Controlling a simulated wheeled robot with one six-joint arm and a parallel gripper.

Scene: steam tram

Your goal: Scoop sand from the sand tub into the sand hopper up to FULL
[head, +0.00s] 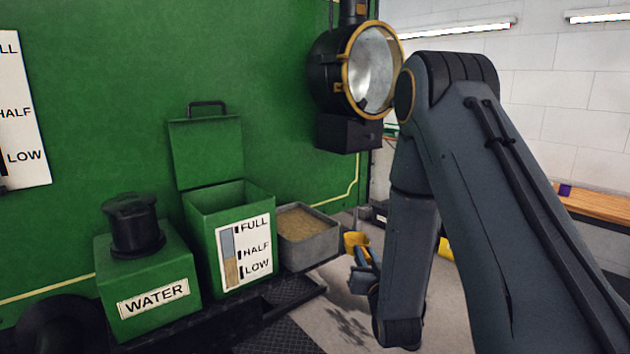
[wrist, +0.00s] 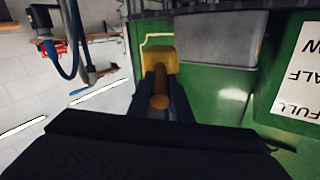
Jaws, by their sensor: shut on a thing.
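The sand hopper (head: 205,215) is a green box with its lid (head: 205,150) raised. Its front gauge (head: 243,254) shows tan sand topping out a little below HALF; the inside is mostly hidden. The sand tub (head: 310,252) is a grey bin of sand just right of the hopper; its grey side shows in the wrist view (wrist: 218,38). My gripper (head: 366,268) is shut on the wooden handle (wrist: 159,101) of a yellow scoop (head: 356,241). The scoop (wrist: 158,62) is right of the tub, apart from it. Whether it holds sand is unclear.
A green WATER box (head: 150,285) with a black cap (head: 133,225) stands left of the hopper. A brass-rimmed lamp (head: 372,70) hangs on the green wall above the tub. A wooden bench (head: 595,204) is at far right. Floor right of the tub is open.

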